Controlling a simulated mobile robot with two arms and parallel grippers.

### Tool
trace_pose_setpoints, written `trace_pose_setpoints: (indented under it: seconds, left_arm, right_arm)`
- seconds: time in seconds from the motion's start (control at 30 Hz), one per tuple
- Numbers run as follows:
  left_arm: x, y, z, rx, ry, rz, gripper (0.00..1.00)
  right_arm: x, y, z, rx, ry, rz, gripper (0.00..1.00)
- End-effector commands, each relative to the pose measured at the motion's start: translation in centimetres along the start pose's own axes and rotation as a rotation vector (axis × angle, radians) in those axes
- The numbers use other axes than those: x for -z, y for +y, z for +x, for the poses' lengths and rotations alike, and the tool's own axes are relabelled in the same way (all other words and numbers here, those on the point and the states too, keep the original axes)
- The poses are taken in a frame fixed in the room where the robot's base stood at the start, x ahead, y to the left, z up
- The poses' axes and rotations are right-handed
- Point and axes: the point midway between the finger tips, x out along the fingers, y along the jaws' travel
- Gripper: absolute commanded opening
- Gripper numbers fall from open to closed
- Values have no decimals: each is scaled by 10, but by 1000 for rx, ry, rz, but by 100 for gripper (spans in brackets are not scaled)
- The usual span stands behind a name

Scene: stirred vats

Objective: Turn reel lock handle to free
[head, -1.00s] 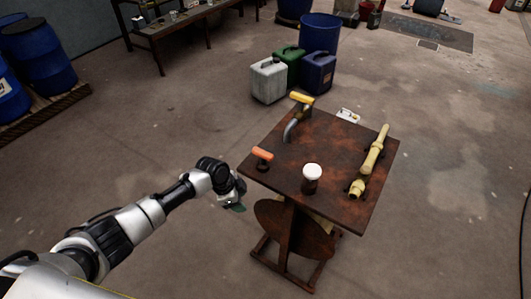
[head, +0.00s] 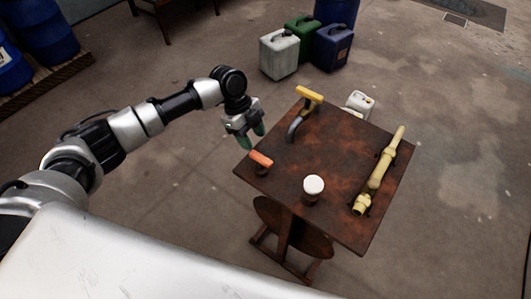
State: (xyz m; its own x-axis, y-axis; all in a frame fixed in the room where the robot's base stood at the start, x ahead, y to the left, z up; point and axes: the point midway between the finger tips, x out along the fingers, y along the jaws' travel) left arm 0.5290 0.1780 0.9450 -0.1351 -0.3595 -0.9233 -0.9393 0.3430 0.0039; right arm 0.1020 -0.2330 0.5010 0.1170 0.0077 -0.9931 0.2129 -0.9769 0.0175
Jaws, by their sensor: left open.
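A rusty square-topped stand (head: 335,150) has a round reel disc (head: 290,225) below its top. A short orange handle (head: 261,159) sits on a dark stub near the left corner of the top. A yellow handle (head: 309,94) tops a bent grey pipe at the back edge. The frames do not label which one is the reel lock handle. My left gripper (head: 255,137) is open and empty, with green fingertips pointing down. In the picture it is just above and left of the orange handle, apart from it. My right gripper is out of view.
A white-capped jar (head: 313,186) stands near the front of the top. A pale yellow nozzle (head: 380,172) lies along the right side. A small white container (head: 359,102) is behind the stand. White, green and blue jerrycans (head: 280,54) stand farther back. Floor left of the stand is clear.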

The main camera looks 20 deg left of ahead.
Motion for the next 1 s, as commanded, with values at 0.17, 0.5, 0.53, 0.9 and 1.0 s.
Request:
trace_pose_setpoints:
  seconds: [0.17,0.5,0.53,0.9,1.0]
  left_arm:
    - [1,1,32,-4,2,-2,48]
    - [1,0,86,-1,1,-3,48]
    - [0,0,89,0,0,-2,48]
    - [0,0,96,1,0,-2,48]
    - [0,0,96,1,0,-2,36]
  right_arm:
    - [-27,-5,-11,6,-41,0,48]
    - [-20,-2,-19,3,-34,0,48]
    - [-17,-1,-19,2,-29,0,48]
    - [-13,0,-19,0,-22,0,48]
    - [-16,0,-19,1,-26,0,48]
